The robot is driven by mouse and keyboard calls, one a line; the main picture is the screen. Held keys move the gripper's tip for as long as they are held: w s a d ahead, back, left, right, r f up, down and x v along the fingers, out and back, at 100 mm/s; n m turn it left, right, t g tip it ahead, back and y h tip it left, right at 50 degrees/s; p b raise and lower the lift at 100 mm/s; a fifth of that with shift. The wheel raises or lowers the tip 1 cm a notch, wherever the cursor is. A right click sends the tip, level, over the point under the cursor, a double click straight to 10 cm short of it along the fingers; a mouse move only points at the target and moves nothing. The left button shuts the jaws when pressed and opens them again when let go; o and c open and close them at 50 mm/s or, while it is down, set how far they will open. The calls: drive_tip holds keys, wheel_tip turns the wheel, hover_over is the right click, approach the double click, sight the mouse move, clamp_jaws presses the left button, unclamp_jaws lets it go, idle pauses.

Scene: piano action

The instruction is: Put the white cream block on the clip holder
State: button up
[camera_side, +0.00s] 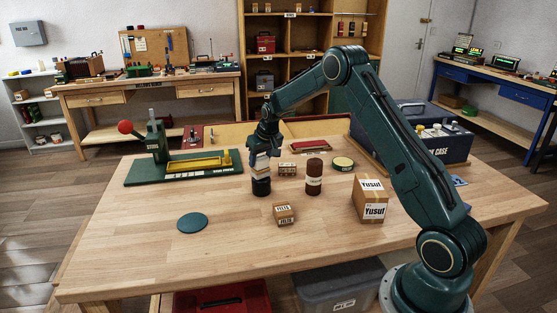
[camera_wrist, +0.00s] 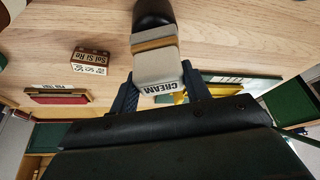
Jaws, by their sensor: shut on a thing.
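The white cream block (camera_wrist: 157,68), labelled CREAM, is between the fingers of my gripper (camera_wrist: 162,90) in the wrist view. In the side view my gripper (camera_side: 263,148) points down, shut on the cream block (camera_side: 261,160). Directly below are a tan wooden layer and a dark round-sided holder (camera_side: 261,187) standing on the table. The wooden layer (camera_wrist: 153,43) and the dark holder (camera_wrist: 153,12) also show just beyond the block in the wrist view. I cannot tell whether the block touches the layer below. No readable label identifies the clip holder.
A brown cylinder with a white band (camera_side: 314,180) and small labelled boxes (camera_side: 284,213) stand nearby. A green press with a red knob (camera_side: 125,127) is at the left, a Yusuf carton (camera_side: 370,198) at the right. A green disc (camera_side: 192,222) lies front left; the table front is clear.

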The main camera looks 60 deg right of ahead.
drive_tip(key=shift+f, duration=0.1)
drive_tip(key=o, duration=1)
drive_tip(key=shift+o, duration=0.2)
drive_tip(key=shift+v, duration=0.75)
drive_tip(key=v, duration=1)
drive_tip(key=shift+s+r, duration=0.2)
drive_tip(key=shift+r, duration=0.15)
